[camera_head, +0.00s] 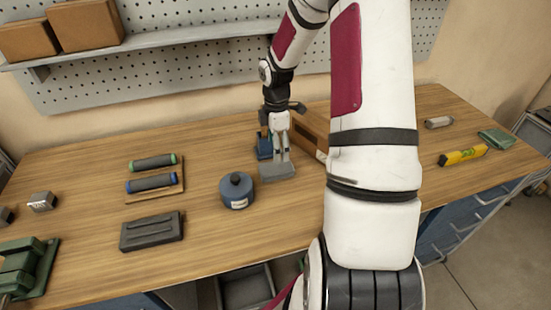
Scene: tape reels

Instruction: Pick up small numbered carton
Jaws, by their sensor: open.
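My gripper (281,157) is open and points down over the middle of the workbench. Its fingertips are at or just above a small grey block (277,173); I cannot tell whether they touch it. No number can be read on any box, so I cannot tell which is the numbered carton. A brown box (307,138) stands behind the gripper, partly hidden by my arm. Two brown cartons (85,24) (27,40) are on the shelf.
A round blue container (237,190) stands left of the gripper. Two dark rollers (152,183) lie on a wooden tray, with a dark block (151,231) in front. A blue item (264,146) stands close behind the gripper. A yellow level (463,155) lies at right.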

